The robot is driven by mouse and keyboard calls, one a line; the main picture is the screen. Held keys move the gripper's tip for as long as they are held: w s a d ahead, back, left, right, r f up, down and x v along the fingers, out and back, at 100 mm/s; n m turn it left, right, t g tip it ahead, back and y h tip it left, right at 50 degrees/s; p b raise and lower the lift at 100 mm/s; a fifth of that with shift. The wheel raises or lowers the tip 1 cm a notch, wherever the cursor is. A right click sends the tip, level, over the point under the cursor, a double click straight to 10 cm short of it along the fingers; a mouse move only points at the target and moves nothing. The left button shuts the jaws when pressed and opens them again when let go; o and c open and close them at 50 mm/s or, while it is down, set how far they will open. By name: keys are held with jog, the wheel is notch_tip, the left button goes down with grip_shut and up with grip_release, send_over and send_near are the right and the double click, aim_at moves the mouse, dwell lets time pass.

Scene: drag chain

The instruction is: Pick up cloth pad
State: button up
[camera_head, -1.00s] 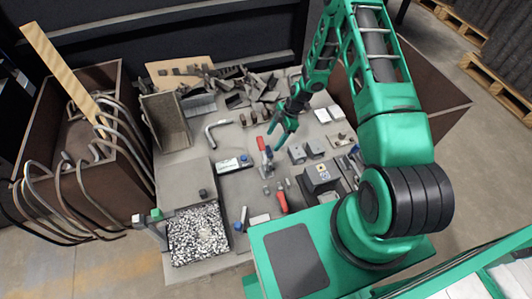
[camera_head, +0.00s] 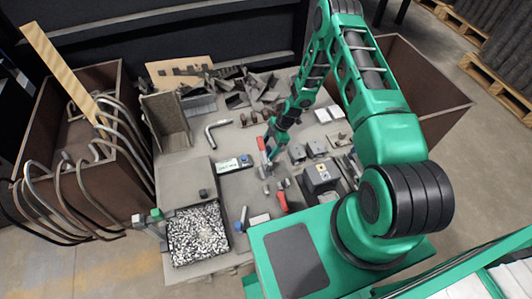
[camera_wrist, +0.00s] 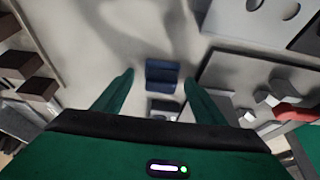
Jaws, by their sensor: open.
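In the wrist view a small dark blue folded pad (camera_wrist: 161,76), which looks like the cloth pad, lies on the pale grey table top. My gripper (camera_wrist: 158,84) is open, with one green finger on each side of the pad and a gap to it on both sides. I cannot tell how high the fingertips are above the table. In the head view my gripper (camera_head: 271,152) is low over the middle of the table, and I cannot make out the pad there; the gripper seems to hide it.
A red-handled tool (camera_head: 261,144) lies close to my gripper. A dark box (camera_head: 319,177) and another red-handled tool (camera_head: 283,202) are nearer. In the wrist view, brown blocks (camera_wrist: 37,87) stand left and a grey plate with holes (camera_wrist: 250,22) lies upper right.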

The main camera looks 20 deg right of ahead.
aim_at(268, 148)
jog(key=shift+c, duration=0.6)
jog(key=c, duration=1.1)
notch_tip(268, 148, up, 18)
